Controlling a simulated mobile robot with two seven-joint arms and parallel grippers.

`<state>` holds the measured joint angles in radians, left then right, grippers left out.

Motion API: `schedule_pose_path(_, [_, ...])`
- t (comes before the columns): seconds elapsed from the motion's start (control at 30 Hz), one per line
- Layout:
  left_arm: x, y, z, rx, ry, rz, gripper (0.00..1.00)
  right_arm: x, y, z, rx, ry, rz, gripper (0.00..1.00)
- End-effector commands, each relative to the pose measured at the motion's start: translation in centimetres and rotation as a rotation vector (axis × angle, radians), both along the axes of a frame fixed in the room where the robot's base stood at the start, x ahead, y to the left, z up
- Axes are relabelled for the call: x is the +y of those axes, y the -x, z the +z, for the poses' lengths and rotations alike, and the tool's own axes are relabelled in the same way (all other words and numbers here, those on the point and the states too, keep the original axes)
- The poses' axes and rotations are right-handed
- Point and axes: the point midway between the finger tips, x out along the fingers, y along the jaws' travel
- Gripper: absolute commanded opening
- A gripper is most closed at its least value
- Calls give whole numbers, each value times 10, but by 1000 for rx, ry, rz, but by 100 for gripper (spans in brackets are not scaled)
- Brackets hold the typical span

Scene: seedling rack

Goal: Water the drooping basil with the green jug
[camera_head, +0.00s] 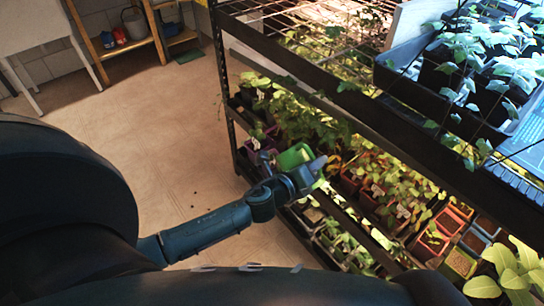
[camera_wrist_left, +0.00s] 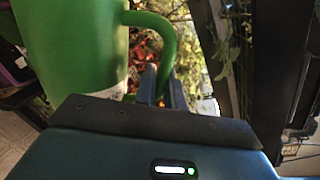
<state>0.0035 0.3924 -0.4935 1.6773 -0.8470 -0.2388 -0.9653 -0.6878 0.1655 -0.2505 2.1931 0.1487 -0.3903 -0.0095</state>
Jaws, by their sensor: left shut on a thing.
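The green jug (camera_head: 293,157) is at the front edge of a lower rack shelf, among the seedling pots. My left gripper (camera_head: 317,167) is beside it, to its right. In the left wrist view the jug (camera_wrist_left: 72,48) fills the upper left and looks roughly upright, and the fingers of the left gripper (camera_wrist_left: 160,86) are shut on its handle. Leafy plants (camera_head: 400,185) in small pots stand on the shelf to the right of the jug. I cannot tell which one is the drooping basil. My right gripper is not in view.
The upper shelf's dark edge (camera_head: 345,112) runs above the jug and pots. A dark rack post (camera_head: 226,95) stands to the left. Grey trays of seedlings (camera_head: 420,82) stand on the upper shelf. The floor (camera_head: 165,130) left of the rack is mostly clear.

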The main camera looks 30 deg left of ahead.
Motion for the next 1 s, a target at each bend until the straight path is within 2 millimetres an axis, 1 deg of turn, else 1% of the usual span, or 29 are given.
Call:
schedule_pose_path(0.13, [3,-2,3,9,25,0,0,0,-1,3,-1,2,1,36])
schedule_pose_path(0.77, [12,-5,6,40,103,1,0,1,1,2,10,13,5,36])
schedule_pose_path(1.0, [16,-7,11,54,134,2,0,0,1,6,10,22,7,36])
